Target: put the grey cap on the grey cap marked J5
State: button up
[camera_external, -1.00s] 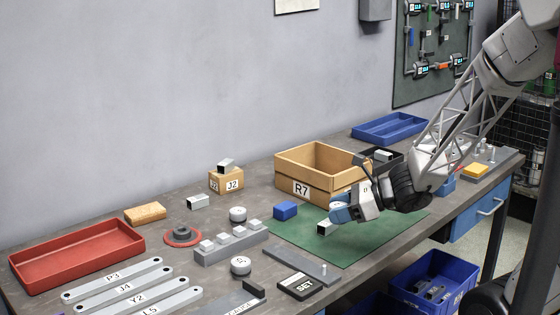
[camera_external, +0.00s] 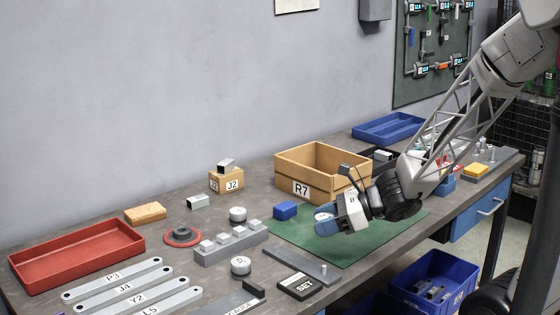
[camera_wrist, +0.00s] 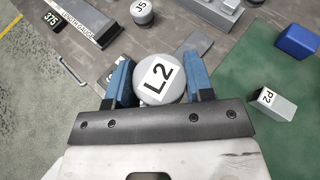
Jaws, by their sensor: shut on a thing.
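My gripper (camera_wrist: 161,84) is shut on a round grey cap marked L2 (camera_wrist: 158,80), with a blue finger on each side of it. In the external view my gripper (camera_external: 327,221) is low over the left part of the green mat, and the held cap is mostly hidden by the fingers. The grey cap marked J5 (camera_wrist: 141,9) stands ahead of the held cap, apart from it, at the wrist view's top edge. In the external view it appears to be the round cap (camera_external: 240,266) in front of the pegged block; its label is too small to read.
A grey block marked P2 (camera_wrist: 273,103) lies on the green mat (camera_external: 370,247). The grey pegged block (camera_external: 231,244), another round cap (camera_external: 238,215), the SET block (camera_external: 299,287), a blue block (camera_external: 285,210) and the wooden R7 box (camera_external: 320,195) stand around.

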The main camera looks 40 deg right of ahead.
jog(key=s+a+n+g+y, duration=0.2)
jog(key=s+a, duration=0.2)
jog(key=a, duration=0.6)
jog(key=shift+a+f, duration=0.25)
jog(key=shift+a, duration=0.15)
send_over(241, 261)
jog(key=shift+a+f, duration=0.1)
jog(key=shift+f, duration=0.65)
dwell(0.3)
jog(key=shift+f, duration=1.75)
jog(key=shift+f, duration=0.1)
jog(key=o, duration=1)
